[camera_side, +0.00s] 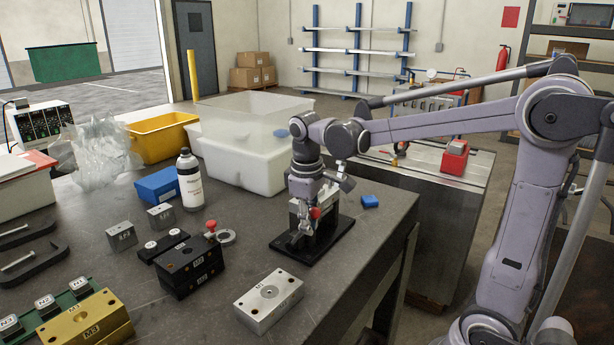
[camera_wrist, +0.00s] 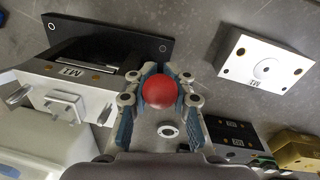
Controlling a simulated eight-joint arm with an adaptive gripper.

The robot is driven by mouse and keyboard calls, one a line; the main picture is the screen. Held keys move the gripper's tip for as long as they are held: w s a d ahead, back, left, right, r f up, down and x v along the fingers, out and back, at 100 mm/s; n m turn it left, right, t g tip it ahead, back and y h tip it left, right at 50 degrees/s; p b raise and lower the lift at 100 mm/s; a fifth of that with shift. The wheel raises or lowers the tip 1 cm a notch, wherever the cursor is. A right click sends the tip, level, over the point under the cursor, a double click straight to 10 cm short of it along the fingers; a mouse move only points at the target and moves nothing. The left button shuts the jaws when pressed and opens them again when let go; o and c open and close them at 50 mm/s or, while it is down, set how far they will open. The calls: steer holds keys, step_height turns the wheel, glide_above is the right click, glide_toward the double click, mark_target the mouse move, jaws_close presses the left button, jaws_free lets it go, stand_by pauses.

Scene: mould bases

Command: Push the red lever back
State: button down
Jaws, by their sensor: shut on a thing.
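The red ball of the lever (camera_wrist: 160,91) sits between the fingers of my gripper (camera_wrist: 160,84) in the wrist view, with a finger against each side. In the side view the red ball (camera_side: 315,213) shows partly behind my gripper (camera_side: 306,226), in front of the grey-white upright block on a black base plate (camera_side: 290,243). My gripper is shut on the ball. The lever's shaft is hidden. The upright block, marked M1, shows left of my fingers in the wrist view (camera_wrist: 95,98).
A silver block (camera_side: 268,300) lies nearer the camera.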

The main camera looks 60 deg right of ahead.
mark_target(294, 238)
steer(key=w+g, duration=0.1)
steer(key=w+r+g, duration=0.1)
steer(key=shift+w+a+g, duration=0.15)
steer(key=shift+w+g, duration=0.1)
steer(key=shift+g, duration=0.15)
steer(key=shift+w+r+g, duration=0.15)
steer(key=shift+w+g, duration=0.65)
steer(key=shift+g, duration=0.1)
steer(key=c, duration=1.4)
jaws_free()
steer(key=shift+c, duration=0.2)
steer(key=shift+w+r, duration=0.25)
steer(key=shift+r, duration=0.3)
steer(key=v, duration=1.1)
